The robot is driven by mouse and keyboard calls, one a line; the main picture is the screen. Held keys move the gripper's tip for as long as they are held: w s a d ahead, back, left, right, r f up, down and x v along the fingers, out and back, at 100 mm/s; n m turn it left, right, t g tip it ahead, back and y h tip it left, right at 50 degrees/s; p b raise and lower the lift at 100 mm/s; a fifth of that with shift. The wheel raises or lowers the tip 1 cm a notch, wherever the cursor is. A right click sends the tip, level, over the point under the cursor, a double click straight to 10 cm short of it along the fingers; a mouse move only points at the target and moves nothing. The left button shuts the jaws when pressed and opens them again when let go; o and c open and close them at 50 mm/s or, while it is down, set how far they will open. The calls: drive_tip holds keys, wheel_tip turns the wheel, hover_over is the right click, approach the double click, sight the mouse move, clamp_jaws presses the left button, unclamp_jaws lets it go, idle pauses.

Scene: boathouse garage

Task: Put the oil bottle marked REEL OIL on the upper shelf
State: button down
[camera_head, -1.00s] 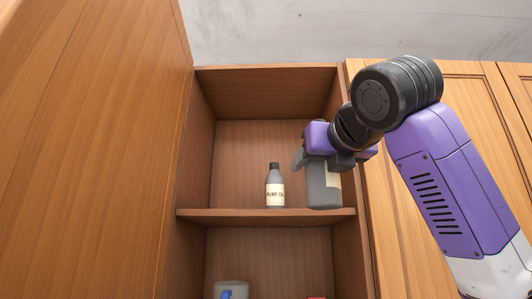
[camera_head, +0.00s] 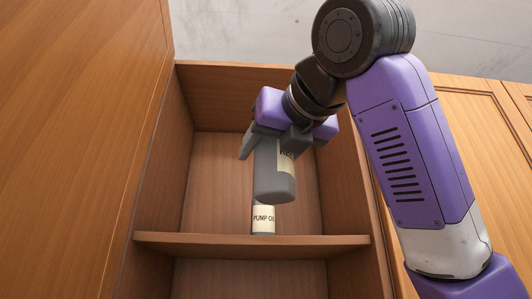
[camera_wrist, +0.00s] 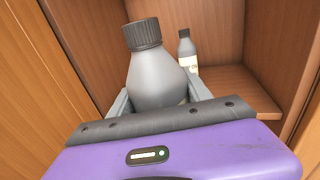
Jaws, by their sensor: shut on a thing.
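My gripper (camera_head: 272,140) is shut on a large grey bottle (camera_head: 273,182) with a dark ribbed cap, which also shows in the wrist view (camera_wrist: 155,78). Its cream label is turned mostly aside, and I cannot read the name in full. The bottle hangs slightly tilted in front of the upper compartment, with its base higher in the picture than the upper shelf board (camera_head: 200,242). A smaller grey bottle marked PUMP OIL (camera_head: 263,219) stands on that board. The held bottle hides its top in the head view; the wrist view (camera_wrist: 188,50) shows it whole-capped behind.
The compartment's left wall (camera_head: 165,150) and right wall (camera_head: 345,150) bound the space. The board is bare left of the PUMP OIL bottle and to its right. A tall wooden panel (camera_head: 70,120) stands at the left, and cabinet doors (camera_head: 480,130) at the right.

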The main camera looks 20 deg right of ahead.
drive_tip(key=w+d, duration=0.2)
drive_tip(key=w, duration=0.5)
drive_tip(key=w+d+p, duration=0.1)
drive_tip(key=w+d, duration=0.2)
drive_tip(key=w, duration=0.5)
drive_tip(key=shift+f, duration=0.45)
idle(0.4)
wheel_tip(320, 180, up, 5)
idle(0.5)
